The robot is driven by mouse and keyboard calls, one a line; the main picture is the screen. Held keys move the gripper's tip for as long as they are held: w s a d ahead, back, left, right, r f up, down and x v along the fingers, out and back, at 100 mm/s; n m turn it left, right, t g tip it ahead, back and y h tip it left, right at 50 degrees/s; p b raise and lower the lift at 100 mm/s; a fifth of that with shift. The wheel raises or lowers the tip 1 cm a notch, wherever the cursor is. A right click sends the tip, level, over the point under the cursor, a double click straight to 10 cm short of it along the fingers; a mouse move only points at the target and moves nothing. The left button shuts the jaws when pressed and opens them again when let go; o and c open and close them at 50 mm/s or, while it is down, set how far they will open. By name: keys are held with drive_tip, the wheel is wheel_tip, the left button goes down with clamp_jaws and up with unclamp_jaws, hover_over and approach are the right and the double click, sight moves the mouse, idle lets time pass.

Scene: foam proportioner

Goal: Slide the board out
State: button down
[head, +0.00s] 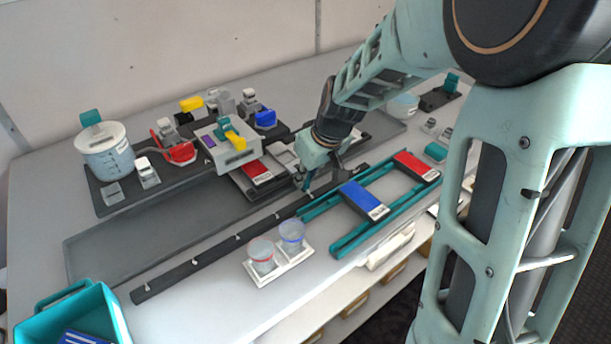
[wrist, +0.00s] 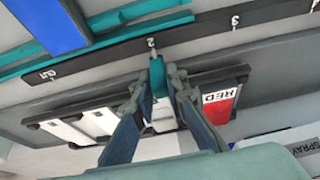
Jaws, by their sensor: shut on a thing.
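The board is a low dark tray carrying a red-and-white block (head: 262,172) and pale pieces, in the middle of the bench in the head view. My gripper (wrist: 157,82) is shut on a teal handle (wrist: 157,70) at the board's front side. In the head view my gripper (head: 306,186) points down beside the board; my wrist hides part of the board.
A dark strip with white marks (head: 200,257), labelled OUT and 2 in the wrist view (wrist: 100,65), runs in front of the board. Teal rails (head: 345,241) carry a blue block (head: 364,199) and a red block (head: 416,167). Two cups (head: 291,233) stand nearby; a machine (head: 228,145) stands behind.

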drive_tip(key=w+d, duration=0.2)
drive_tip(key=d, duration=0.2)
drive_tip(key=w+d+b, duration=0.1)
drive_tip(key=w+d, duration=0.2)
drive_tip(key=d, duration=0.1)
drive_tip(key=w+d+b, duration=0.1)
drive_tip(key=w+d, duration=0.2)
drive_tip(key=d, duration=0.1)
drive_tip(key=shift+w+d, duration=0.25)
drive_tip(key=shift+d, duration=0.15)
drive_tip(key=shift+d+r, duration=0.1)
drive_tip(key=c, duration=1.9)
unclamp_jaws()
drive_tip(key=shift+w, duration=0.1)
drive_tip(key=shift+c, duration=0.2)
drive_tip(key=v, duration=1.2)
